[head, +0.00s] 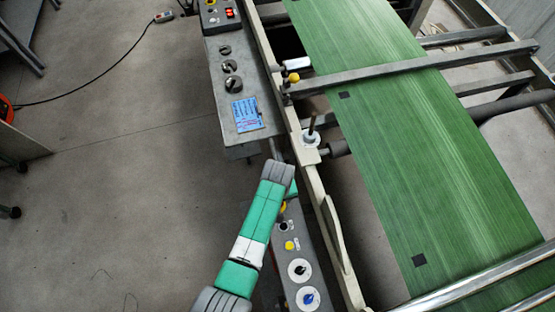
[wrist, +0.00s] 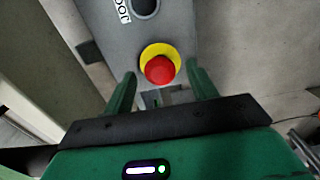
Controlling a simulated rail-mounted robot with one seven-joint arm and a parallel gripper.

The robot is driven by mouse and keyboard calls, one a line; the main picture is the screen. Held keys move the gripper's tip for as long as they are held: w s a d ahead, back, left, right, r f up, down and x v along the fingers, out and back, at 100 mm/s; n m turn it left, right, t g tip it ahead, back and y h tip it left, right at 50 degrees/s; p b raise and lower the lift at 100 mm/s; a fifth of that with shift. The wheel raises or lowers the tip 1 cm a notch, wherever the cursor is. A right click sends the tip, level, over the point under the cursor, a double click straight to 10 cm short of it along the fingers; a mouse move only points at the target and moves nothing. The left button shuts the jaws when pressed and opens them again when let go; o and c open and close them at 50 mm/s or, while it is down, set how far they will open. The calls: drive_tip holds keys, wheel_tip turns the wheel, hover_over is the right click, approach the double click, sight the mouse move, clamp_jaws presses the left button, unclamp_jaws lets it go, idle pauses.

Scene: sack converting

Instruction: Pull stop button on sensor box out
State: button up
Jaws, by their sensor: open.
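The red stop button (wrist: 160,69) sits on a yellow round base on the grey sensor box (wrist: 178,28) in the wrist view. My gripper (wrist: 161,72) is open, with one green finger to the left of the button and one to the right. Both fingers appear apart from the button, with gaps on each side; their exact depth is hard to tell. In the head view, my arm covers the upper part of the grey box (head: 295,263), and the red cap is hidden. A sliver of yellow (head: 283,207) shows beside my arm.
A dark round control (wrist: 145,6) sits beside the stop button. The box also carries a yellow button (head: 290,245) and a blue knob (head: 308,298). A machine rail (head: 334,230) and green web (head: 410,150) lie to the right. Open floor (head: 120,200) lies left.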

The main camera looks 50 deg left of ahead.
clamp_jaws()
drive_tip(key=shift+r+p, duration=0.7)
drive_tip(key=shift+p, duration=0.15)
drive_tip(key=shift+f, duration=0.15)
unclamp_jaws()
wheel_tip(320, 180, up, 8)
drive_tip(key=p, duration=0.1)
drive_tip(key=shift+f, duration=0.1)
